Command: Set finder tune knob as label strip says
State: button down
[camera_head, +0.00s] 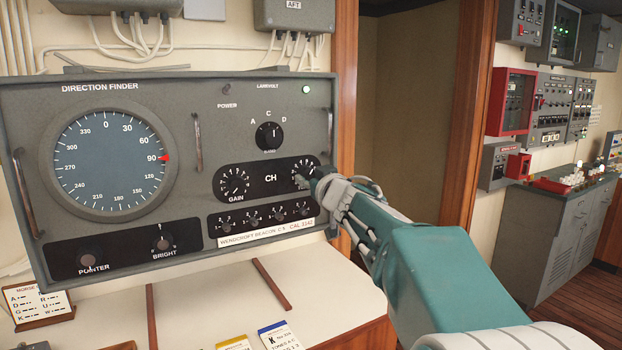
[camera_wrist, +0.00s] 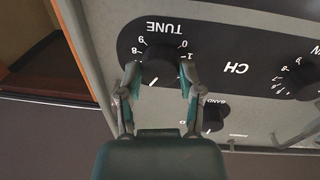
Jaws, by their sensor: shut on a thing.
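The finder is the grey Direction Finder panel (camera_head: 215,90). Its tune knob (camera_wrist: 160,64) is dark, with a white scale around it, under an upside-down TUNE label in the wrist view. My gripper (camera_wrist: 159,78) has one finger on each side of this knob and is shut on it. In the head view my gripper (camera_head: 315,182) covers most of the tune dial (camera_head: 304,165). The white label strip (camera_head: 267,233) along the panel's lower edge appears to read "WENDCROFT BEACON", then small characters and "CAL 3142".
The gain knob (camera_head: 234,186) is left of the tune dial. The band selector (camera_head: 269,136) is above, and a row of small knobs (camera_head: 253,219) is below. A metal handle (camera_head: 198,142) stands out from the panel. A desk (camera_head: 215,300) with cards lies below.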

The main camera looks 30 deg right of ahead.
jog(key=shift+f+n, duration=0.1)
jog(key=shift+n, duration=1.3)
jog(key=shift+c, duration=1.2)
grip_release()
jog(key=shift+w+a, duration=0.1)
jog(key=s, duration=1.2)
jog(key=shift+a+f, duration=0.15)
jog(key=shift+a, duration=0.1)
